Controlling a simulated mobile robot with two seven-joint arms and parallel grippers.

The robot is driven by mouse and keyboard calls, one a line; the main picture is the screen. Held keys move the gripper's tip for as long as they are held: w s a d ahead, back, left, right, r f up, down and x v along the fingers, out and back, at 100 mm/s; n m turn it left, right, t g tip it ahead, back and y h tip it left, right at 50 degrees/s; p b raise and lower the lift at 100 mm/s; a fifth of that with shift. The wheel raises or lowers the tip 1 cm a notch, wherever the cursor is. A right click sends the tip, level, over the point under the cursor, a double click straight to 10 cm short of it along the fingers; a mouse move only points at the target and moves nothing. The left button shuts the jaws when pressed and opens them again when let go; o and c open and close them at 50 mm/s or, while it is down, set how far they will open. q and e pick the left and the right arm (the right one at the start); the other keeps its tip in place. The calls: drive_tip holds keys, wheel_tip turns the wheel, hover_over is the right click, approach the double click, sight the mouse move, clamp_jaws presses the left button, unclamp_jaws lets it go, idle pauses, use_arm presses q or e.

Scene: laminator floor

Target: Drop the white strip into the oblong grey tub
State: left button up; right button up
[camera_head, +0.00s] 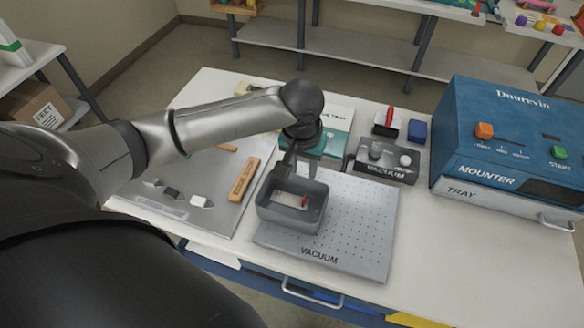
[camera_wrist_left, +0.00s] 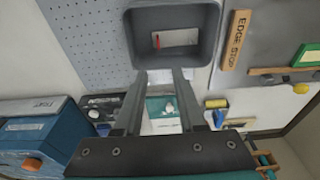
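The oblong grey tub (camera_head: 268,212) stands on the perforated grey vacuum plate; it also shows at the top of the left wrist view (camera_wrist_left: 207,50). A flat white piece (camera_head: 287,198) shows on the tub's floor, with a small red mark or piece (camera_head: 304,202) at one end. It looks like the white strip, but I cannot be sure. The white piece also shows in the left wrist view (camera_wrist_left: 179,38). My left gripper (camera_wrist_left: 161,76) is open, with its fingers apart and nothing visible between them. It is above the tub's back edge. My right gripper is not in view.
The vacuum plate (camera_head: 350,235) lies under the tub. A wooden edge stop (camera_head: 244,180) and small white pieces (camera_head: 199,201) lie on the grey sheet at left. The vacuum control box (camera_head: 386,160) and blue mounter (camera_head: 500,135) stand at right. The table's front right is clear.

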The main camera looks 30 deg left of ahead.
use_arm(q)
wheel_tip(320, 180, up, 7)
drive_tip(key=s, duration=0.1)
drive_tip(key=shift+d+f, duration=0.1)
drive_tip(key=shift+f, duration=0.05)
idle(0.4)
